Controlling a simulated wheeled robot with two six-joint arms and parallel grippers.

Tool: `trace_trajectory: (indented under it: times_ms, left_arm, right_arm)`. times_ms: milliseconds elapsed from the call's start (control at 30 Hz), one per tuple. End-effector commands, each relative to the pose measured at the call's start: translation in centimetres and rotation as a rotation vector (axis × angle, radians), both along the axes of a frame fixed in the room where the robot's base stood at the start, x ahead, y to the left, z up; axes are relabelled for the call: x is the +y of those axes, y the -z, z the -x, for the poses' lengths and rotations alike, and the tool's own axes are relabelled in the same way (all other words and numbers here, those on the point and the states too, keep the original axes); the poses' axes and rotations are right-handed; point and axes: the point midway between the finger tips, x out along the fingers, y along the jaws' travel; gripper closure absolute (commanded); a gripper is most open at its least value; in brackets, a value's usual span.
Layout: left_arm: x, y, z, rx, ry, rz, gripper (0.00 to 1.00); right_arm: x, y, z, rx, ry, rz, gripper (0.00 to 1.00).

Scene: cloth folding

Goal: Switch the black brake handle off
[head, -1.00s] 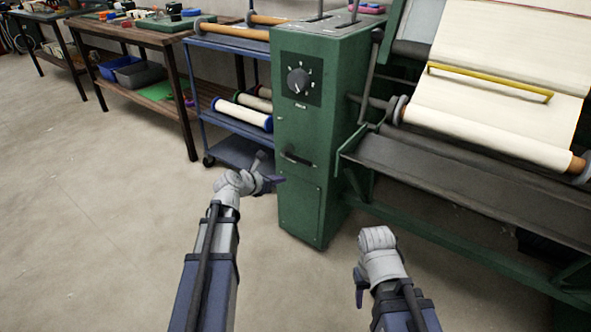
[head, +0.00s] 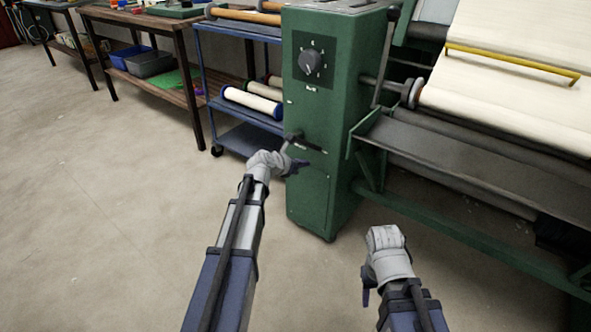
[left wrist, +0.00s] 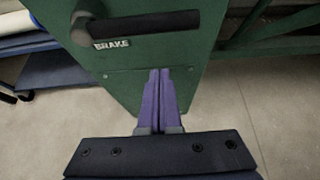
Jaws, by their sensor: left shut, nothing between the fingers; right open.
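The black brake handle (head: 311,148) is on the front of the green machine cabinet (head: 315,200), below the dial. In the left wrist view the handle (left wrist: 150,24) reaches roughly level to the right from its round pivot, above a white BRAKE label (left wrist: 112,44). My left gripper (head: 300,166) is shut and empty, just below the handle in the picture. Its purple fingers (left wrist: 160,75) point at the cabinet front, and a gap shows between their tips and the handle. My right gripper (head: 366,296) is open and empty, low in front of the machine; its fingers are partly hidden.
A dial (head: 310,62) sits above the handle. The machine's cloth roll (head: 510,115) and dark ledge (head: 480,165) extend right of the cabinet. A blue cart (head: 205,95) with rolls stands close on the left. The floor (head: 130,210) in front is clear.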

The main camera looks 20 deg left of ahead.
Motion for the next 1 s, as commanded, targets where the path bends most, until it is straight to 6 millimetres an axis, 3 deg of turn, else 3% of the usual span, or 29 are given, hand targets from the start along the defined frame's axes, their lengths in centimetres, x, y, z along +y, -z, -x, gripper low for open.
trace_trajectory:
  times_ms: [33,100,400,1000]
  left_arm:
    - [-0.2,0.3,-0.8,0.000,0.001,0.000,1.00]
    - [-0.2,-1.4,-0.5,0.000,-0.001,0.001,1.00]
    - [-0.4,-3.5,-0.9,0.000,0.000,0.000,1.00]
    - [-0.1,-3.8,-1.0,0.003,-0.001,0.005,1.00]
  right_arm:
    - [0.0,0.3,0.0,0.000,0.000,0.000,0.50]
    - [0.0,-1.4,0.0,0.000,-0.001,0.000,0.50]
    - [0.0,-3.5,0.0,0.001,-0.007,0.000,0.50]
    - [0.0,-3.8,0.0,0.001,-0.008,0.000,0.50]
